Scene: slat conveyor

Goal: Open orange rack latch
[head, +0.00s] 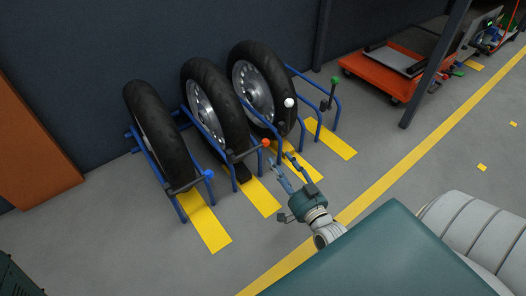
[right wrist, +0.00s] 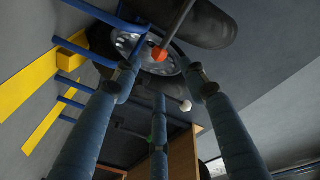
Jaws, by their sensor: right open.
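The orange rack latch (head: 266,143) is a round orange-red knob on a dark bar. The bar lies low across the front of the second tyre (head: 209,102) in the blue rack. My right gripper (head: 281,163) is open and empty, just in front of and to the right of the knob. In the right wrist view the knob (right wrist: 159,54) shows between the spread blue-grey fingers (right wrist: 160,82), near their tips. I cannot tell whether any finger touches it. My left gripper is not in view.
A blue-knob latch (head: 209,174) lies across the left tyre (head: 158,135). A white knob (head: 289,102) stands higher by the third tyre (head: 262,85), and a green-knob lever (head: 334,82) stands upright at the right. Blue rack rails (head: 301,133) flank the tyres. Floor in front is clear.

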